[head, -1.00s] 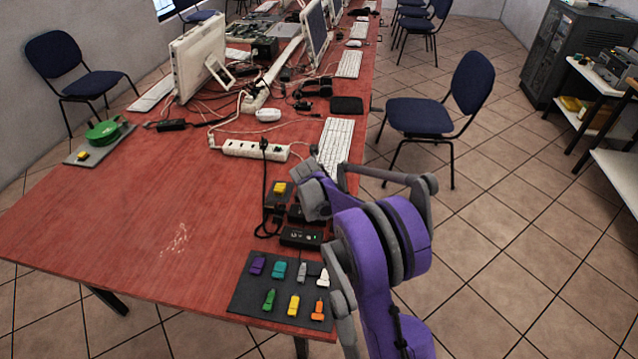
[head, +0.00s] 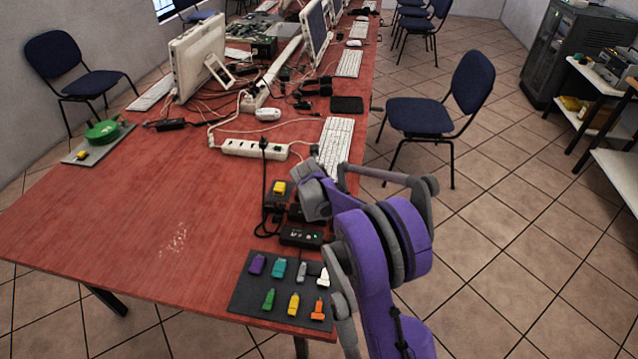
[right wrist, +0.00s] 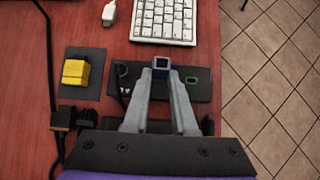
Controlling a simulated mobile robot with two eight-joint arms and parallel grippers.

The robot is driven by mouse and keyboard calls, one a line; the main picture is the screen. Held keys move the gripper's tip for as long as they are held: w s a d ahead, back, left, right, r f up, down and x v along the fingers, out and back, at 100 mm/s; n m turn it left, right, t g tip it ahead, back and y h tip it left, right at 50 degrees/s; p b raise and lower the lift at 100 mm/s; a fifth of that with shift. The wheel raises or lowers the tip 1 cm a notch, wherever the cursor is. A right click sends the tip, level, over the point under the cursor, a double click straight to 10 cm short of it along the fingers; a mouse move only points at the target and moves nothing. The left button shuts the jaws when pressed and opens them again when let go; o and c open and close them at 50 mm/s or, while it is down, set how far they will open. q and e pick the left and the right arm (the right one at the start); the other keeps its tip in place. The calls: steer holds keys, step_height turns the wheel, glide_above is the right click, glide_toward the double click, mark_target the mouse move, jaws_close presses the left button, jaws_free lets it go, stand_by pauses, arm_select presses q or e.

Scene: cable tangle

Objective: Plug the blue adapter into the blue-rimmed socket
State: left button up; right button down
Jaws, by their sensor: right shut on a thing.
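My right gripper (right wrist: 160,75) is shut on the blue adapter (right wrist: 161,62), a small blue block with a dark square end facing the camera. In the right wrist view it is at the fingertips, over the upper edge of a dark socket strip (right wrist: 207,90). A green-rimmed socket (right wrist: 190,81) shows on the strip, right of the fingers. A blue-rimmed socket cannot be made out; the fingers and adapter cover part of the strip. I cannot tell whether the adapter touches the strip. In the head view my right gripper (head: 313,197) hides the adapter. My left gripper is not in view.
A black plug with cable (right wrist: 122,76) is at the strip's left end. A yellow block (right wrist: 77,71) sits on a dark pad left of it. A keyboard (right wrist: 165,20) lies beyond. A dark mat (head: 240,298) holds several coloured adapters.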

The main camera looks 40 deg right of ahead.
steer(key=shift+f+b, duration=0.6)
steer(key=shift+f, duration=0.25)
steer(key=c, duration=0.6)
jaws_free()
steer(key=shift+c, duration=0.2)
steer(key=v, duration=1.1)
steer(key=shift+a+p, duration=0.1)
steer(key=shift+p, duration=0.2)
